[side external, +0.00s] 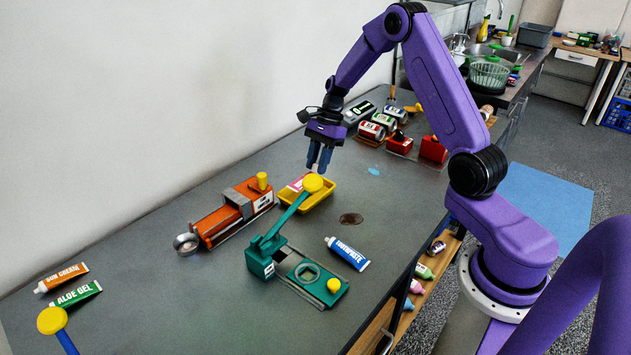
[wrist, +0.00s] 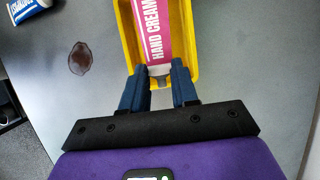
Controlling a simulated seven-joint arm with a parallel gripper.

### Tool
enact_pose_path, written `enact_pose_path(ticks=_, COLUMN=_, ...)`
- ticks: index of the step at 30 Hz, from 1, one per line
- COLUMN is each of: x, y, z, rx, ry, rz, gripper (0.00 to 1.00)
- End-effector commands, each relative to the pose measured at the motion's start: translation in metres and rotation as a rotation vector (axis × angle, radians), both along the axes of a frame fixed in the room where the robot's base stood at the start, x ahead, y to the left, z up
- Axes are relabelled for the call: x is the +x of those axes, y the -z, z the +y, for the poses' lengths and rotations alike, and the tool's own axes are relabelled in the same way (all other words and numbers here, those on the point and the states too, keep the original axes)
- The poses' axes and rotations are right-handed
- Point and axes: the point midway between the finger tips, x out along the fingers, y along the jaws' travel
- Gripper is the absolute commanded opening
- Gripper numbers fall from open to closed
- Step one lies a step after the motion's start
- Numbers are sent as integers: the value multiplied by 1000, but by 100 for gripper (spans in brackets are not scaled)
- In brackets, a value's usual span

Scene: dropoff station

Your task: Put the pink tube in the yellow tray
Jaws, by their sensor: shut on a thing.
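The pink tube, labelled HAND CREAM (wrist: 153,35), lies lengthwise over the yellow tray (wrist: 187,40) in the wrist view. My gripper (wrist: 159,74) is shut on its cap end, with one blue finger on each side. In the side view my gripper (side external: 319,167) points down at the far side of the yellow tray (side external: 320,195). Part of the pink tube (side external: 297,183) shows at the tray's left end. I cannot tell whether the tube touches the tray floor.
A teal lever press (side external: 262,258) with a yellow knob stands in front of the tray. An orange machine (side external: 232,210) is to its left. A blue-and-white toothpaste tube (side external: 347,253) and a dark stain (side external: 351,219) lie to the right.

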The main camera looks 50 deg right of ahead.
Motion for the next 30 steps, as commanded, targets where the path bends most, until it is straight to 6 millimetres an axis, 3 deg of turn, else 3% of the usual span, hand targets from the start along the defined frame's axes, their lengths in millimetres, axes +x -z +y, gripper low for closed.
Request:
enact_pose_path(ticks=15, x=-1, y=52, z=0, rx=0, ry=-3, rz=1, gripper=12)
enact_pose_path(ticks=26, x=0, y=55, z=0, rx=0, ry=-3, rz=0, gripper=12)
enact_pose_path(ticks=27, x=0, y=55, z=0, rx=0, ry=-4, rz=-1, gripper=35)
enact_pose_path(ticks=29, x=0, y=55, z=0, rx=-1, ry=-4, rz=-1, gripper=54)
enact_pose_path(ticks=30, x=0, y=55, z=0, rx=-1, ry=-4, rz=-1, gripper=54)
